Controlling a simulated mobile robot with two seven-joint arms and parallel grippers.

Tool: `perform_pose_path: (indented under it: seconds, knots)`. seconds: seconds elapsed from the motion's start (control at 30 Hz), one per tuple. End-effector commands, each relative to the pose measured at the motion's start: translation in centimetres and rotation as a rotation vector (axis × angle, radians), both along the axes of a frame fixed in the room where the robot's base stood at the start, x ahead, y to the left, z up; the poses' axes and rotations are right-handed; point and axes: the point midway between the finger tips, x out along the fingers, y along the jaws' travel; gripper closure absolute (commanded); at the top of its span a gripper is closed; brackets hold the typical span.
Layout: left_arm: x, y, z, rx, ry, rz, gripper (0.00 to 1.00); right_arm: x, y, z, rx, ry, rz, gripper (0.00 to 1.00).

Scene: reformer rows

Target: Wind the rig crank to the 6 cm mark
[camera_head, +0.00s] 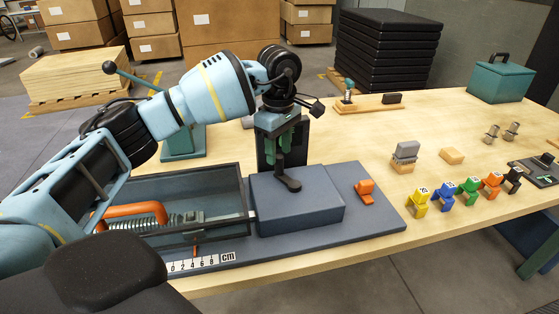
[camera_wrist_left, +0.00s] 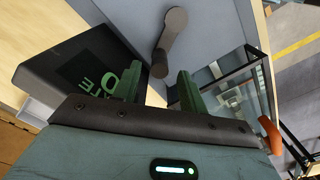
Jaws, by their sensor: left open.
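The rig (camera_head: 386,222) is a blue-grey base with a glass-sided trough holding a spring (camera_head: 178,222) and an orange hooked bar (camera_head: 132,215). Its dark crank (camera_head: 289,184) lies on top of the grey block (camera_head: 318,207), with an upright knob at one end. An orange pointer (camera_head: 195,250) stands at about the 4 on the cm scale (camera_head: 200,262). My left gripper (camera_head: 285,148) points down over the crank, green fingers open. In the left wrist view, the crank (camera_wrist_left: 170,38) shows its knob just beyond the gap between the fingers (camera_wrist_left: 157,88); contact cannot be told. My right gripper is out of view.
An orange clip (camera_head: 365,189) sits on the rig base at right. A dark panel (camera_wrist_left: 85,75) stands close beside the gripper. Coloured numbered clips (camera_head: 444,194), a grey block (camera_head: 405,152) and a green box (camera_head: 501,80) stand farther right. A green lever stand (camera_head: 182,142) is behind my arm.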

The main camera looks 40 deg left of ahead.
Motion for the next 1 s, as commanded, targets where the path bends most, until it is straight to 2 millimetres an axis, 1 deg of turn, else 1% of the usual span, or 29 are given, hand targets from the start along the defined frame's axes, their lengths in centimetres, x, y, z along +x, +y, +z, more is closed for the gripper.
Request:
perform_pose_path:
  seconds: [0.03, 0.1, 0.2, 0.3, 0.43, 0.63, 0.67, 0.9, 0.97, 1.0]
  knots:
    - [-0.1, 0.0, -0.8, 0.001, 0.002, 0.0, 0.58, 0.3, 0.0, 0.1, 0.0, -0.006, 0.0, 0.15]
    - [-0.1, 0.0, -1.8, 0.0, 0.001, -0.001, 0.58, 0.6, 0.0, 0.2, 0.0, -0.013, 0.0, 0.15]
    - [0.0, 0.0, -2.9, -0.001, 0.001, -0.001, 0.58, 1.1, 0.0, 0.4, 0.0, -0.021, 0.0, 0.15]
    - [0.0, 0.0, -3.6, -0.001, 0.0, -0.001, 0.58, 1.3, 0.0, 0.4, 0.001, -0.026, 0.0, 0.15]
    - [0.0, 0.0, -4.0, -0.001, -0.001, -0.001, 0.58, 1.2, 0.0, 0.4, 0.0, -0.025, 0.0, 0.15]
    - [0.0, 0.0, -4.0, -0.001, -0.001, -0.001, 0.58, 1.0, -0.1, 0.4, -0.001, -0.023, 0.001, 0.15]
    - [0.0, 0.0, -4.0, -0.001, -0.001, -0.001, 0.59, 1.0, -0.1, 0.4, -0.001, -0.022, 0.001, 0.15]
    - [0.0, 0.0, -4.0, -0.001, -0.001, -0.001, 0.9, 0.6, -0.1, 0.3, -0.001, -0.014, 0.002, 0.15]
    - [0.0, 0.0, -4.0, -0.001, -0.001, -0.001, 0.98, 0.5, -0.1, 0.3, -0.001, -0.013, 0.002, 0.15]
    - [0.0, 0.0, -4.0, -0.001, -0.001, -0.001, 1.0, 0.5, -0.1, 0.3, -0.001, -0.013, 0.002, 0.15]
